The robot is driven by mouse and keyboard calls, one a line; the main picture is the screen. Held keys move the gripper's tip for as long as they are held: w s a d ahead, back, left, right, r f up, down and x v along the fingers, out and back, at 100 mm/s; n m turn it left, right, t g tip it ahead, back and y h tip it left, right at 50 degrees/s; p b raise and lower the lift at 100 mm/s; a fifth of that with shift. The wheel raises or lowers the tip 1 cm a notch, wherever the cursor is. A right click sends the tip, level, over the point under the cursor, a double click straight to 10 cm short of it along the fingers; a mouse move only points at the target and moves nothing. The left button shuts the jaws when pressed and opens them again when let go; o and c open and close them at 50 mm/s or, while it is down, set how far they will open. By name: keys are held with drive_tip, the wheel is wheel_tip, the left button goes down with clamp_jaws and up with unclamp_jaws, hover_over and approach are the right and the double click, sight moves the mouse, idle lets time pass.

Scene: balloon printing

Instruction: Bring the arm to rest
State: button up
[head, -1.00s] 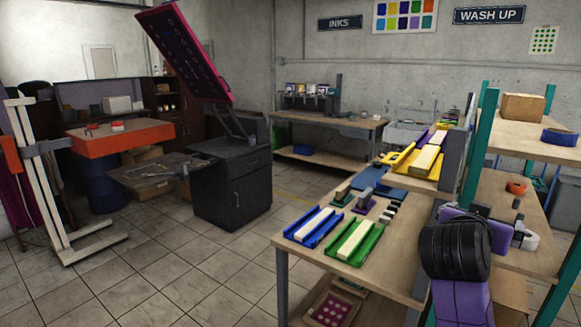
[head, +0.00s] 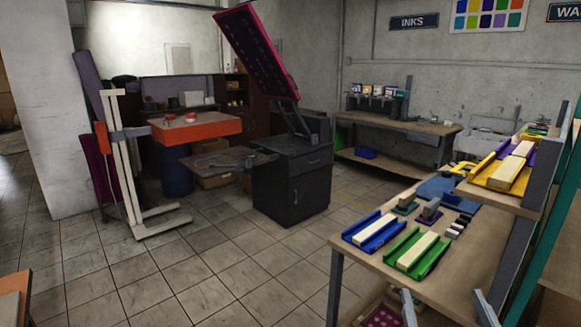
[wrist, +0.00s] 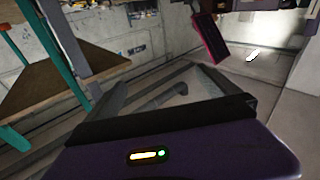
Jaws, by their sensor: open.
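My gripper (head: 447,300) shows at the bottom edge of the head view as two grey fingertips set well apart, in front of the work table's lower part. It is open, and I see nothing held between the fingers. Most of my arm is below the picture. In the wrist view, the purple gripper body with a small lit indicator fills the bottom, and grey finger parts reach forward over the floor.
The work table (head: 365,256) holds a blue tray (head: 359,240), a green tray (head: 401,262) and other printing tools. A teal-posted shelf rises at the right. A dark cabinet (head: 290,185) carries the raised magenta screen (head: 255,50). Tiled floor (head: 220,270) is clear at left.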

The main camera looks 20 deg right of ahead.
drive_tip(key=s+a+f+n+y, duration=0.1)
drive_tip(key=s+a+f+y, duration=0.2)
drive_tip(key=s+a, duration=0.3)
drive_tip(key=s+a+f+n+g+y, duration=0.1)
drive_tip(key=s+a+f+n+y, duration=0.1)
drive_tip(key=s+a+f, duration=0.4)
drive_tip(key=s+a+f+n+g+y+b, duration=0.1)
drive_tip(key=s+a+f+y, duration=0.3)
drive_tip(key=s, duration=0.9)
drive_tip(key=shift+s+a+f+n, duration=0.35)
drive_tip(key=shift+a+f, duration=0.35)
drive_tip(key=shift+a, duration=0.25)
